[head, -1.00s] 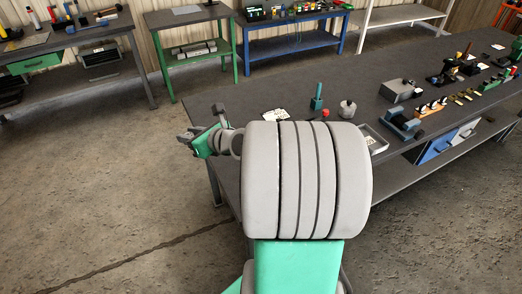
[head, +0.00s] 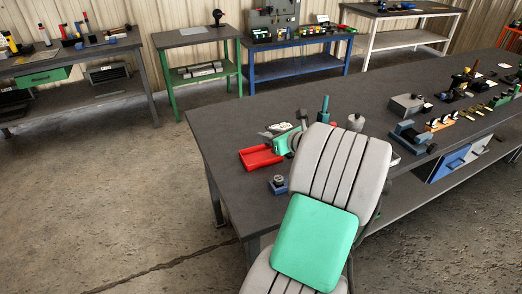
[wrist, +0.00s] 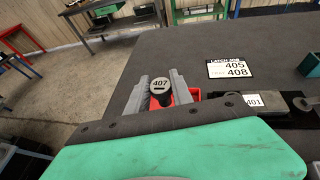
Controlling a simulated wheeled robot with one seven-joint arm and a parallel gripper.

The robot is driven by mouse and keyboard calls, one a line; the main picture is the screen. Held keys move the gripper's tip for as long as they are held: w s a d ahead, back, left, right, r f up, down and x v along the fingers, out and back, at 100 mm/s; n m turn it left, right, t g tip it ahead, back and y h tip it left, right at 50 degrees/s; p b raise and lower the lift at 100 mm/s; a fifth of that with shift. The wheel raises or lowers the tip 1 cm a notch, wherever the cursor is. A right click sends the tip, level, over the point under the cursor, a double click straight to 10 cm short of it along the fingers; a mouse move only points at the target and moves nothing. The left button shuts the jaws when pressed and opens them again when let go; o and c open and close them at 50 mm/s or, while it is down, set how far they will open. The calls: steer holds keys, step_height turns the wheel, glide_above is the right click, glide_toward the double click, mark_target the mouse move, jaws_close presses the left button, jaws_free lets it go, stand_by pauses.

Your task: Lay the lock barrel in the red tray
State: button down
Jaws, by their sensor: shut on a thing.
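The lock barrel (wrist: 160,90), black with a round cap marked 407, is between the two grey fingers of my gripper (wrist: 160,80) in the wrist view. My gripper is shut on it, with the cap facing the camera. The red tray (wrist: 194,95) shows behind and below the barrel, partly hidden by the fingers and barrel. In the head view the red tray (head: 258,160) lies near the left end of the dark bench, and my gripper is at its right end. The barrel cannot be made out there, and its height above the tray is unclear.
A white card (wrist: 235,68) reading 405 and 408 lies on the bench. A label marked 401 (wrist: 253,100) sits beside a dark part. A small dark blue block (head: 278,184) stands in front of the tray. The bench's left end (head: 215,140) is clear.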

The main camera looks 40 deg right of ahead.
steer(key=w+f, duration=0.4)
steer(key=f, duration=0.1)
steer(key=shift+f, duration=0.1)
steer(key=shift+d+f, duration=0.15)
steer(key=shift+f, duration=1.4)
steer(key=shift+f, duration=0.15)
steer(key=c, duration=1.1)
jaws_free()
